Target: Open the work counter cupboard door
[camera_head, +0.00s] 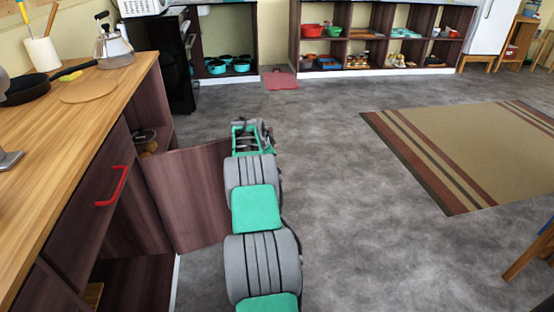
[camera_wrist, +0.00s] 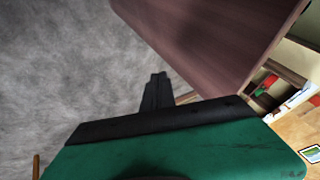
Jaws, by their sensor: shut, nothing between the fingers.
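The work counter (camera_head: 95,100) runs along the left with a wooden top and dark brown front. Its cupboard door (camera_head: 190,195) stands swung out from the front, about square to it, and the dark interior with shelves shows behind it. The door also shows as a brown panel in the wrist view (camera_wrist: 215,40). My gripper is at the far end of my arm, by the door's outer edge. Its fingers (camera_wrist: 157,85) are shut together and empty, close beside the panel; I cannot tell whether they touch it. The door's handle is not visible.
A drawer with a red handle (camera_head: 113,187) is above the opening. A pan (camera_head: 40,85) and a kettle (camera_head: 113,48) stand on the counter. Open grey floor lies to the right, with a striped rug (camera_head: 470,150). Shelves (camera_head: 375,35) line the back wall.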

